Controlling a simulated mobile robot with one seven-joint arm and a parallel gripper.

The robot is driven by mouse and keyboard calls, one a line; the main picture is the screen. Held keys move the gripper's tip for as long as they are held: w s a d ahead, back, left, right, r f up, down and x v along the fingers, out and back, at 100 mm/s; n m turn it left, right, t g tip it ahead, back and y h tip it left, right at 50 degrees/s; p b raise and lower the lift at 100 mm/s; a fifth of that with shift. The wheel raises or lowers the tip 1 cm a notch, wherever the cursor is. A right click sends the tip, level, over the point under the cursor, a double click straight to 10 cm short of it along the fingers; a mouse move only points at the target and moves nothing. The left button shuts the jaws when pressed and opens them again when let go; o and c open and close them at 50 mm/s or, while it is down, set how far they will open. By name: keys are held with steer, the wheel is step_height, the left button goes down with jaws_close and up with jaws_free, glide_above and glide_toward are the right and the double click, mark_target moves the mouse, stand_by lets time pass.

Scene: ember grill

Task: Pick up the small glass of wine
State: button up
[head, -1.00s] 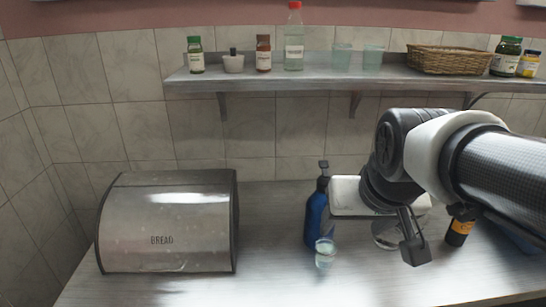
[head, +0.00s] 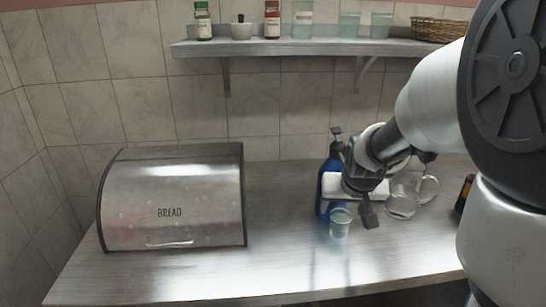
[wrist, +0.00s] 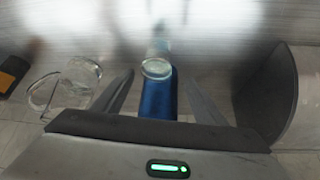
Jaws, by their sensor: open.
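The small glass (head: 340,223) stands upright on the counter, just in front of a blue pump bottle (head: 326,187). Its contents look pale and clear, so I cannot tell whether they are wine. My gripper (head: 353,178) is open, above and behind the glass, with its fingers spread near the bottle. In the wrist view the small glass (wrist: 157,66) lies ahead between the open fingers, with the blue bottle (wrist: 158,98) below it in the picture. Nothing is held. My gripper hides part of the bottle.
A clear glass mug (head: 402,202) stands right of my gripper, with a dark bottle (head: 465,193) farther right. A steel bread box (head: 172,205) stands at the left. A wall shelf (head: 300,47) runs above. The counter between bread box and glass is clear.

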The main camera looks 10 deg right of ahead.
mark_target(341, 217)
steer(key=x, duration=0.2)
steer(key=shift+w+f, duration=0.2)
steer(key=shift+f, duration=0.15)
steer(key=x, duration=0.1)
steer(key=b+x, duration=0.1)
steer(key=x, duration=0.2)
steer(key=shift+s+d+f+b, duration=0.3)
steer(key=shift+d+f+b, duration=0.05)
steer(key=shift+b, duration=0.05)
steer(key=shift+w+f, duration=0.3)
steer(key=shift+f, duration=0.05)
steer(key=c, duration=1.2)
steer(key=shift+r, duration=0.25)
